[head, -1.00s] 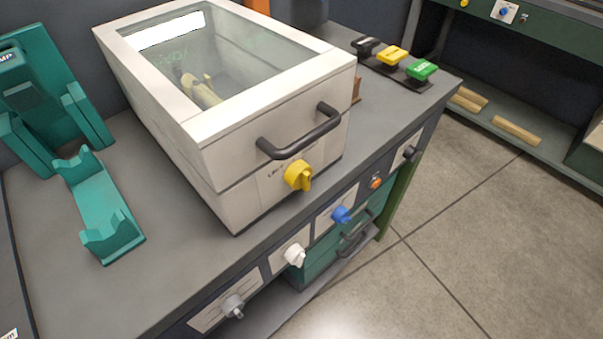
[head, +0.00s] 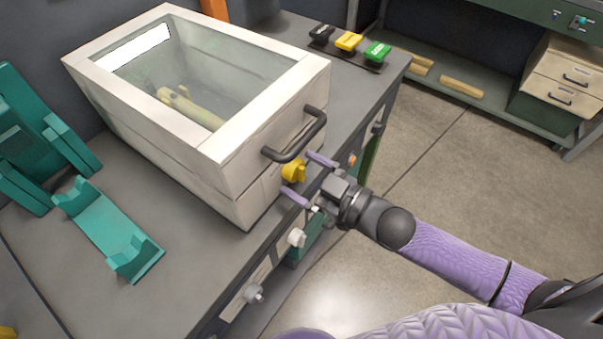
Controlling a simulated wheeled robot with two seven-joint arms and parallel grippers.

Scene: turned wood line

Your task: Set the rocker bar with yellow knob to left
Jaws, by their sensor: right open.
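The yellow knob (head: 291,172) sits on the front face of the white glass-topped box (head: 232,205), below its dark handle. My right gripper (head: 307,178) is open in front of it, with one purple finger above and right of the knob and the other below it. Whether a finger touches the knob cannot be told. The gripper hides part of the panel behind it. A yellow-topped block (head: 348,41) stands between a black one (head: 320,35) and a green one (head: 377,51) at the back of the bench. My left gripper is not in view.
The dark handle (head: 298,143) juts out just above the gripper. White (head: 297,237) and grey (head: 254,293) knobs stick out of the bench's front edge. A teal cradle (head: 108,232) stands on the left of the bench. Open floor lies to the right.

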